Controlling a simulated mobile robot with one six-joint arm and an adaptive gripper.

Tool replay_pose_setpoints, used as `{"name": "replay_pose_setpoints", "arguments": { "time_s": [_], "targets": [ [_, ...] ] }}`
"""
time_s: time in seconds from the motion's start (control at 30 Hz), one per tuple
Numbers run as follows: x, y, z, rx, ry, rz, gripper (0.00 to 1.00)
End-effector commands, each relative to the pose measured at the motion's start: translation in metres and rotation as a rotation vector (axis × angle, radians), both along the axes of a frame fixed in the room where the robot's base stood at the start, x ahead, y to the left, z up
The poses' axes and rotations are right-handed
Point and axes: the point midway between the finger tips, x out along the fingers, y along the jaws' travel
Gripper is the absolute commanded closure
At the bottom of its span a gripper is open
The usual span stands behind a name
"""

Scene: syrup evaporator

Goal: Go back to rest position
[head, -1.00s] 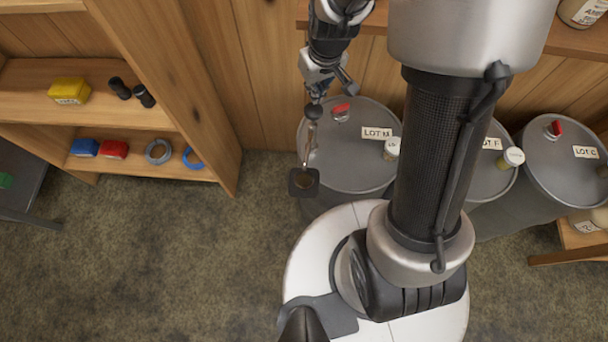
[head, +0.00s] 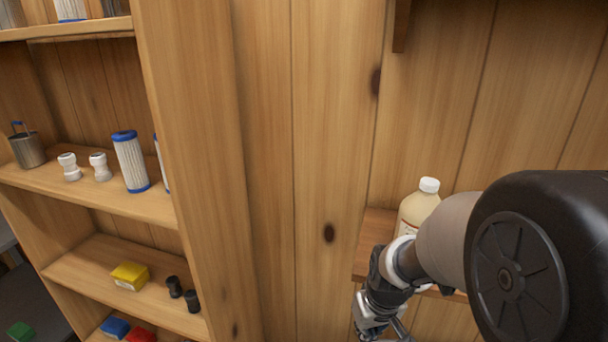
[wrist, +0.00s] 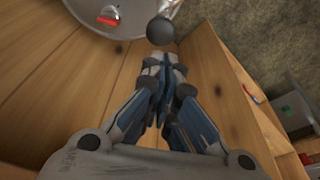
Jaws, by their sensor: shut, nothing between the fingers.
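My gripper (head: 376,318) shows at the bottom edge of the head view, with its fingertips cut off below. In the wrist view its fingers (wrist: 163,68) are closed together, with nothing held between them. A dark grey ball (wrist: 160,30) lies just beyond the fingertips in the wrist view. I cannot tell whether it touches them. My arm comes in from the right of the head view and reaches down beside the wood-panelled wall (head: 320,130).
A pale bottle (head: 415,208) stands on a wall shelf (head: 372,245) beside my arm. A wooden rack (head: 185,130) holds filters, a yellow box (head: 130,275) and other small goods at left.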

Motion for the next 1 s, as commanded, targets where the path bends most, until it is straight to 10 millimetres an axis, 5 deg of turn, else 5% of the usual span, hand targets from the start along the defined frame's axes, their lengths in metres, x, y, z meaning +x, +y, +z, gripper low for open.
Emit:
{"name": "replay_pose_setpoints", "arguments": {
  "time_s": [0.2, 0.4, 0.7, 1.0],
  "targets": [
    [-0.051, 0.003, 0.083, 0.007, -0.07, -0.051, 1.0],
    [-0.114, 0.003, 0.133, 0.013, -0.123, -0.107, 1.0],
    [-0.187, -0.001, 0.159, 0.016, -0.181, -0.181, 1.0],
    [-0.2, -0.002, 0.16, 0.016, -0.187, -0.196, 1.0]
  ]
}}
